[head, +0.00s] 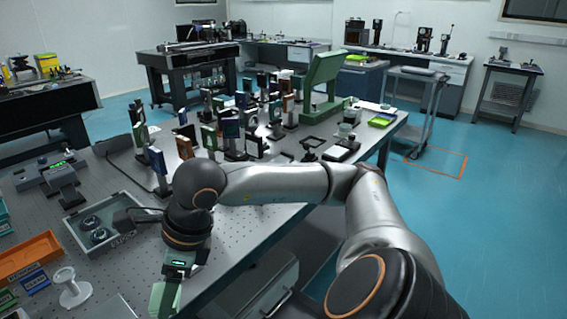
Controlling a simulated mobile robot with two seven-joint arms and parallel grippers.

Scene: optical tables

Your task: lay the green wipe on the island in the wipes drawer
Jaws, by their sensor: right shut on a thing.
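My right gripper (176,280) hangs at the end of my right arm, pointing down near the front edge of the table. It is shut on the green wipe (164,299), which hangs below the jaws and is partly cut by the bottom of the picture. A grey drawer unit (263,272) with a handle shows under the table edge, to the right of the gripper. I cannot tell whether it is the wipes drawer, and no drawer inside is clearly visible. My left gripper is out of view.
The perforated optical table (118,185) holds several upright optics mounts behind my arm. A grey tray with round parts (75,226), an orange tray (30,257) and a white stand (74,290) lie left of the gripper. Blue floor (470,210) is open at right.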

